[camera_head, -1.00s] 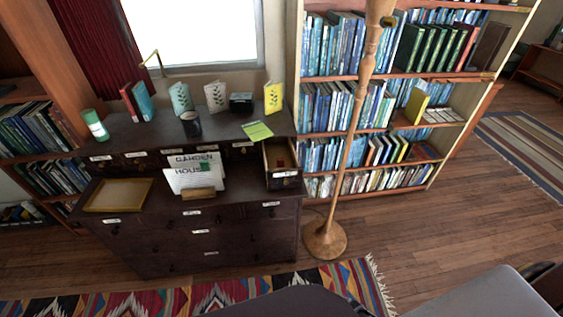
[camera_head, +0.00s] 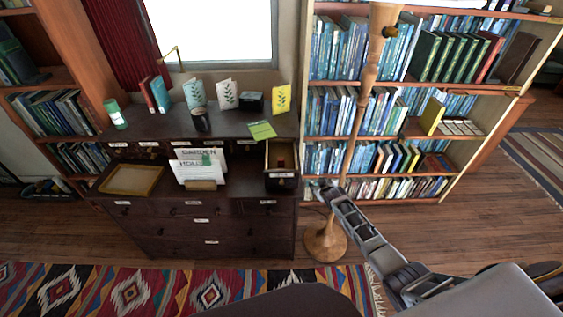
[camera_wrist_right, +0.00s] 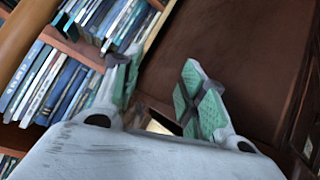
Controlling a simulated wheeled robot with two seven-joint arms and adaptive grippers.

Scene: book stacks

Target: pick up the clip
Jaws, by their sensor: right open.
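A small green piece (camera_head: 207,158) shows at the white lettered cards (camera_head: 197,170) on the dark cabinet; it may be the clip, but it is too small to tell. An open small drawer (camera_head: 281,176) at the cabinet's right end holds a small reddish item. My right gripper (camera_head: 321,188) is just right of this drawer, in front of the lower bookshelf. In the right wrist view its two green-padded fingers (camera_wrist_right: 160,90) are apart, with nothing held between them. My left gripper is not in view.
A wooden floor lamp (camera_head: 325,240) stands close beside my right gripper and forearm. The bookcase (camera_head: 405,138) is behind it. A yellow-framed tray (camera_head: 131,179) lies on the cabinet's left. Several cards and a dark cup (camera_head: 201,121) stand on the upper ledge.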

